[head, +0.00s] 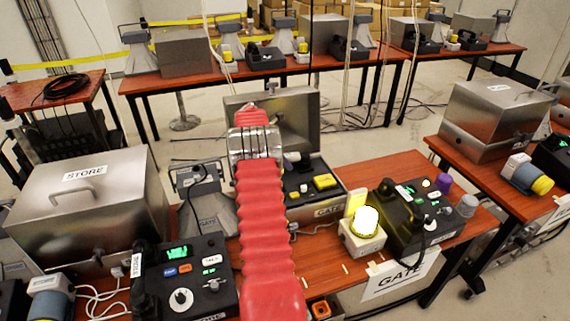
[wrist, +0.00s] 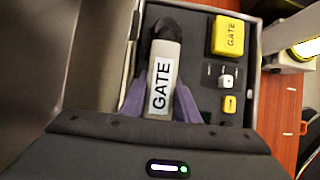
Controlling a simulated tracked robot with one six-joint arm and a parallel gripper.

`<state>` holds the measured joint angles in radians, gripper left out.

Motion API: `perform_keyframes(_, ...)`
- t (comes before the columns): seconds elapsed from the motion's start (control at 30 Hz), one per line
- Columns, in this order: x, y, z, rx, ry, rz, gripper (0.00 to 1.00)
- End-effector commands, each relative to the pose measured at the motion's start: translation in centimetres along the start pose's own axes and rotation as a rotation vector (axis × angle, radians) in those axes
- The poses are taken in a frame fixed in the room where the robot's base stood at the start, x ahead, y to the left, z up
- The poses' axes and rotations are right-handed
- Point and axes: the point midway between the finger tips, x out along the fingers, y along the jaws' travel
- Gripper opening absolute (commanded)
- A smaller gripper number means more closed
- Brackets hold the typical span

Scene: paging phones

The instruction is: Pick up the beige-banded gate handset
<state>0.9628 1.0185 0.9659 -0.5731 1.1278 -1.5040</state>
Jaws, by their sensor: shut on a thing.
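The gate handset (wrist: 165,55) shows in the wrist view, with a dark end at the top, a pale beige-grey band and a white GATE label. It is at the left side of the open gate case (wrist: 257,103), which has a dark insert. My gripper (wrist: 160,95) has its purple fingers on both sides of the handset and is shut on it. Whether the handset is clear of the case floor cannot be told. In the head view the open metal case (head: 331,212) stands behind my red arm, which hides the handset and the fingers.
In the case lie a yellow GATE block (wrist: 228,37) and smaller pieces. A lit lamp (head: 367,221) and black console (head: 413,215) stand right of it. Another console (head: 185,275) and the metal STORE box (head: 88,212) stand left. The case's raised lid (head: 290,115) is behind.

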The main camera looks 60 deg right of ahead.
Motion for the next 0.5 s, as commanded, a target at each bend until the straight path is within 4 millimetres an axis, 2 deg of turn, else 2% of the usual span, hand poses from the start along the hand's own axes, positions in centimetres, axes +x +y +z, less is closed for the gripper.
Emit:
perform_keyframes(0.1,-0.01,0.02,-0.01,0.000,0.000,0.001,0.00)
perform_keyframes(0.5,-0.81,0.05,0.47,0.001,-0.001,0.002,0.00)
